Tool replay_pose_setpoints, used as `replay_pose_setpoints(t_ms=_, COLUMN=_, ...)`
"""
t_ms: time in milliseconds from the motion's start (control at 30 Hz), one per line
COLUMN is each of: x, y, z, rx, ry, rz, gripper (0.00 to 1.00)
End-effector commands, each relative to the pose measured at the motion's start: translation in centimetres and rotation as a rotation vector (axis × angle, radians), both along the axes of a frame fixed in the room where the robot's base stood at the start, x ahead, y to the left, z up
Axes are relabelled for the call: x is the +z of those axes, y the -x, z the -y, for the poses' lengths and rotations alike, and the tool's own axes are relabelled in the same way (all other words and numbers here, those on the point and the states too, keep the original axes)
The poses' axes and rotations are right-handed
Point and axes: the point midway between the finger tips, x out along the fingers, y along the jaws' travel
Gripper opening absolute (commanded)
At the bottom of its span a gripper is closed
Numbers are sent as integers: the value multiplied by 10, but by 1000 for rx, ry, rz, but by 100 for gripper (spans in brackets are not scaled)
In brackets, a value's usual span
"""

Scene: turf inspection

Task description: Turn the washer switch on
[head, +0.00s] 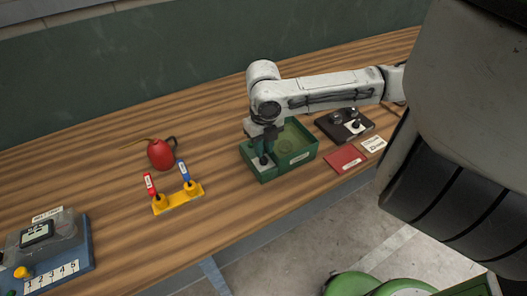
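A green open-topped box (300,168) with a small white label on its front stands on the wooden bench. At its front left corner is a light plate (259,168) with a small dark switch (264,160), which appears to be the washer switch. My gripper (262,152) points down right over this switch, at or very near it. The fingers hide much of the switch, so I cannot tell its position, whether they touch it, or whether they are open or shut.
Right of the box are a black unit (330,127) with knobs, a red card (344,159) and a white label (374,144). Left are a red can (161,155), a yellow holder (176,202) with red and blue tools, and a blue numbered station (76,260). Bare bench lies between.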

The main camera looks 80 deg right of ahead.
Motion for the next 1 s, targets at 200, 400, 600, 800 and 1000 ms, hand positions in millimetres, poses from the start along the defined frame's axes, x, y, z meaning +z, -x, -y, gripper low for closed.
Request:
replay_pose_setpoints(t_ms=200, x=-23, y=0, z=0, rx=-1, ry=0, rz=0, gripper=23)
replay_pose_setpoints(t_ms=400, x=-28, y=0, z=0, rx=0, ry=1, rz=1, gripper=23)
replay_pose_setpoints(t_ms=600, x=-28, y=0, z=0, rx=0, ry=1, rz=0, gripper=21)
replay_pose_setpoints(t_ms=800, x=-28, y=0, z=0, rx=0, ry=1, rz=1, gripper=1)
replay_pose_setpoints(t_ms=1000, x=-27, y=0, z=0, rx=0, ry=1, rz=1, gripper=0)
